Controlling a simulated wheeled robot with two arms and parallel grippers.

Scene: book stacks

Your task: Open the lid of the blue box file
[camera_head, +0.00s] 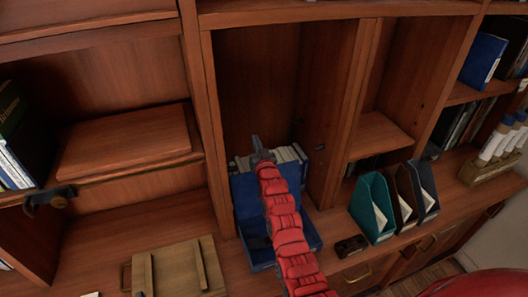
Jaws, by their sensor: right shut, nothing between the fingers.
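The blue box file (312,236) stands on the wooden counter in front of a tall, open bay. Its blue lid (246,203) is raised and stands steeply at the back of the tray. My red right arm crosses in front of the box file and hides its middle, including part of the lid and the tray's inside. My right gripper (257,146) is shut and empty, above the lid's upper edge and in front of the bay. I cannot tell whether my arm touches the lid. My left gripper is not in view.
White-spined books (287,154) stand behind the lid. A small dark object (351,246) and a teal magazine holder (373,207) are to the right of the box file. A wooden crate-like item (178,270) lies to the left. Upright shelf panels flank the bay.

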